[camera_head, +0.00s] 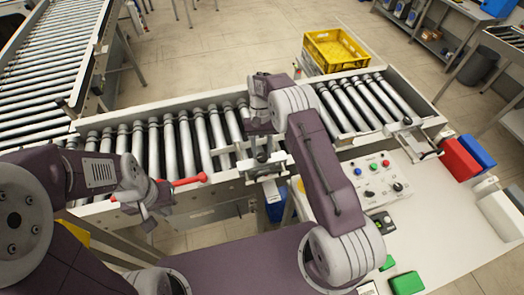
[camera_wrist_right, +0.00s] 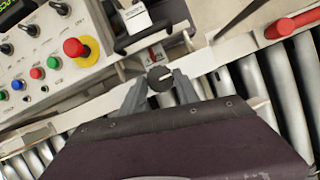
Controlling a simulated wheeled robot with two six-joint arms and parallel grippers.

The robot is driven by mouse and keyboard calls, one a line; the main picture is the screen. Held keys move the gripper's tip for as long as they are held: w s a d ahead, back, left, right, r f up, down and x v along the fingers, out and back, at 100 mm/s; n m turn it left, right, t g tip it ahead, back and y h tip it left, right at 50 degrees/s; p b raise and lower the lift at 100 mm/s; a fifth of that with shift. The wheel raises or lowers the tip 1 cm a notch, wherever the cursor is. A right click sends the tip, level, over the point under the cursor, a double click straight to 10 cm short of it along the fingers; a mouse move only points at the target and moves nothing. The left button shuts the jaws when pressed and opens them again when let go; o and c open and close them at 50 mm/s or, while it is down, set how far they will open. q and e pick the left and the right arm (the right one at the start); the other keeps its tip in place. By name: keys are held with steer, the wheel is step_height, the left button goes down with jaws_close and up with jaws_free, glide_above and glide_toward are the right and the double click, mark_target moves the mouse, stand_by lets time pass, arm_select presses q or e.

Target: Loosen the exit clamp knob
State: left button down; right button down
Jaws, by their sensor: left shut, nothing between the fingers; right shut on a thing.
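A round black clamp knob (camera_wrist_right: 160,79) with a light pointer line shows in the right wrist view, at the conveyor's edge. My right gripper (camera_wrist_right: 158,92) is shut on it, one finger on each side. In the head view my right gripper (camera_head: 263,148) reaches down over the clamp on the near rail, and its arm partly hides that spot. A second dark knob (camera_head: 407,120) is on the rail farther right. My left gripper (camera_head: 160,200) is shut and empty near the rail at the left, close to a red lever (camera_head: 190,180).
The roller conveyor (camera_head: 205,140) runs across the middle with no crate on it. A control panel (camera_head: 378,180) with buttons stands right of the clamp. A yellow crate (camera_head: 335,50) is behind the conveyor. Red and blue bins (camera_head: 460,160) are at the far right.

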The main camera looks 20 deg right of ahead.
steer(key=c, duration=0.9)
jaws_free()
steer(key=shift+r, duration=0.1)
steer(key=shift+w+r+b, duration=0.25)
steer(key=shift+r+b, duration=0.05)
steer(key=v, duration=0.8)
steer(key=shift+s+r, duration=0.15)
steer(key=shift+r, duration=0.1)
